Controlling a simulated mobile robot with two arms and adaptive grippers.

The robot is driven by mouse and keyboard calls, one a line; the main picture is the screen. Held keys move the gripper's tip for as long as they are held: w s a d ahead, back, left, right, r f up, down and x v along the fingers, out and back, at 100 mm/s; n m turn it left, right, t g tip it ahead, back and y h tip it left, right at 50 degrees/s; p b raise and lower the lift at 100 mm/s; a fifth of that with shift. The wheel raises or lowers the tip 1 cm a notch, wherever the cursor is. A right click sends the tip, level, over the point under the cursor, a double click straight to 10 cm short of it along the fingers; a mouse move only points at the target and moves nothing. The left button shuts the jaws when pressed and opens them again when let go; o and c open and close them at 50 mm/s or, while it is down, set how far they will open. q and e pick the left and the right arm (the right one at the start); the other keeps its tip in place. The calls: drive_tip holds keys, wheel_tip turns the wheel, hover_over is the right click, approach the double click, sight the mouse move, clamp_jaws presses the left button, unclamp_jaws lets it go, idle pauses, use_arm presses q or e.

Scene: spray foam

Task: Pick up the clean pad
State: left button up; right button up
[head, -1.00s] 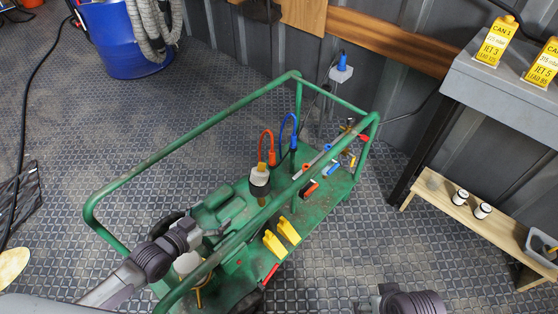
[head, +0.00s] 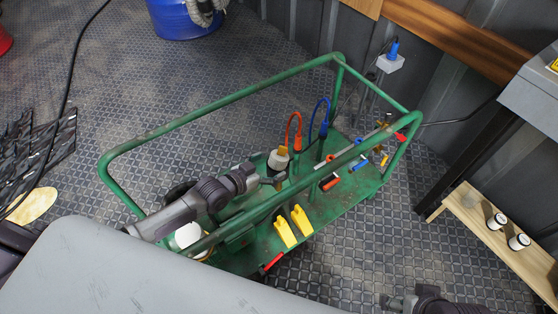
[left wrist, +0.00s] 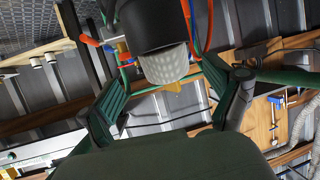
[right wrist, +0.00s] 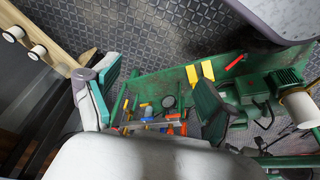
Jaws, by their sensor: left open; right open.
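No clean pad can be made out with certainty in any view. My left gripper (head: 268,178) is over the green cart (head: 220,91), beside a dark canister with a pale top (head: 278,159). In the left wrist view the gripper (left wrist: 170,100) has its fingers wide apart, with the canister's pale textured part (left wrist: 165,65) beyond the gap; I see no clear contact. My right gripper (head: 394,302) is at the bottom edge, right of the cart. In the right wrist view it (right wrist: 150,105) is open and empty, with the cart's tools beyond it.
The cart's green rails surround yellow clips (head: 292,226), an orange hose (head: 293,130) and a blue hose (head: 315,120). A wooden shelf (head: 495,245) with two small jars stands right. A pale yellow oval (head: 32,207) and dark mesh (head: 35,150) lie left.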

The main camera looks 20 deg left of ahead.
sight(273, 162)
use_arm(q)
drive_tip(key=shift+b+x, duration=0.4)
drive_tip(key=shift+x, duration=0.6)
drive_tip(key=b+x, duration=0.1)
drive_tip(key=x, duration=0.1)
drive_tip(key=shift+w, duration=0.65)
drive_tip(key=c, duration=1)
use_arm(e)
drive_tip(key=w+a+r+t+y, duration=0.1)
drive_tip(key=w+a+t, duration=0.1)
drive_tip(key=w+t, duration=0.2)
drive_tip(key=w, duration=0.3)
drive_tip(key=shift+w+a+r, duration=0.2)
drive_tip(key=shift+w+r, duration=0.05)
drive_tip(key=shift+r, duration=0.1)
